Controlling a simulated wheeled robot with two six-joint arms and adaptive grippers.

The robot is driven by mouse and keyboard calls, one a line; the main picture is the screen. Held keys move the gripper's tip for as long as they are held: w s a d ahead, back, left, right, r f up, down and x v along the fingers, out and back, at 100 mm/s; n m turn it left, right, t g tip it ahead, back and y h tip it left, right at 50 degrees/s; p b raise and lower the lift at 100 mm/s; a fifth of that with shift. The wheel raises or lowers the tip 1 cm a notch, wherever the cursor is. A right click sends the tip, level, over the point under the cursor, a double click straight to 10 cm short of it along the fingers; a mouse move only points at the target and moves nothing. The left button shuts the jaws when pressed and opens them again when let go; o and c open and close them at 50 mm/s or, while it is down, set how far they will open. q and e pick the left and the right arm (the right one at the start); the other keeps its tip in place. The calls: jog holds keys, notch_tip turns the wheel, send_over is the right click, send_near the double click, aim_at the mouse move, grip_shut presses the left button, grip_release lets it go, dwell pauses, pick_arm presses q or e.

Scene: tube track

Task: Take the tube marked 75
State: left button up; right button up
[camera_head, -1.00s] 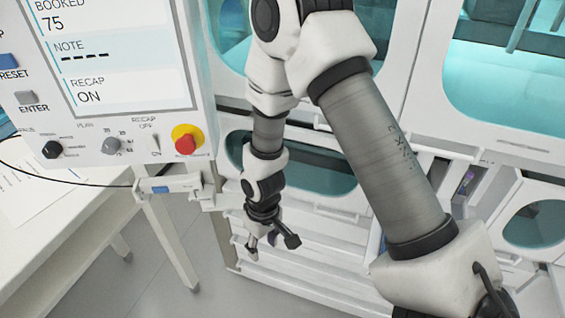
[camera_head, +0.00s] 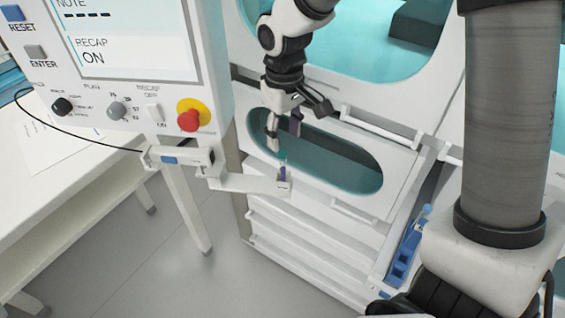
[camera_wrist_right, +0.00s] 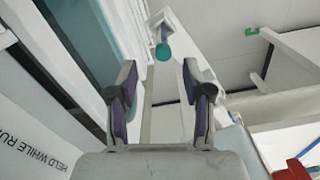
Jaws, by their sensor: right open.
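A small tube with a teal cap and purplish body (camera_head: 283,170) stands upright at the end of a white holder arm (camera_head: 245,183) that sticks out from the panel. No number on it is legible. My right gripper (camera_head: 287,135) is open and empty just above the tube in the head view. In the right wrist view, the teal cap (camera_wrist_right: 162,51) shows ahead of the spread fingertips (camera_wrist_right: 160,78), roughly midway between them and apart from both. My left gripper is not in view.
The control panel (camera_head: 130,65) with a red stop button (camera_head: 190,115) stands left of the holder. White cabinets with teal windows (camera_head: 335,165) lie close behind. A blue rack (camera_head: 405,255) is in an opening at the right. A white table (camera_head: 70,205) is at left.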

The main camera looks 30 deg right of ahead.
aim_at(283, 153)
jog(key=f, duration=0.2)
jog(key=f+p, duration=0.1)
jog(key=f, duration=0.2)
jog(key=shift+s+a, duration=0.2)
jog(key=shift+w+d+f, duration=0.1)
jog(key=shift+w+f, duration=0.1)
jog(key=shift+f, duration=0.25)
jog(key=shift+s, duration=0.1)
jog(key=shift+s+r, duration=0.1)
jog(key=shift+r, duration=0.05)
jog(key=c, duration=0.5)
grip_shut()
notch_tip(283, 153, up, 10)
jog(key=shift+b, duration=0.4)
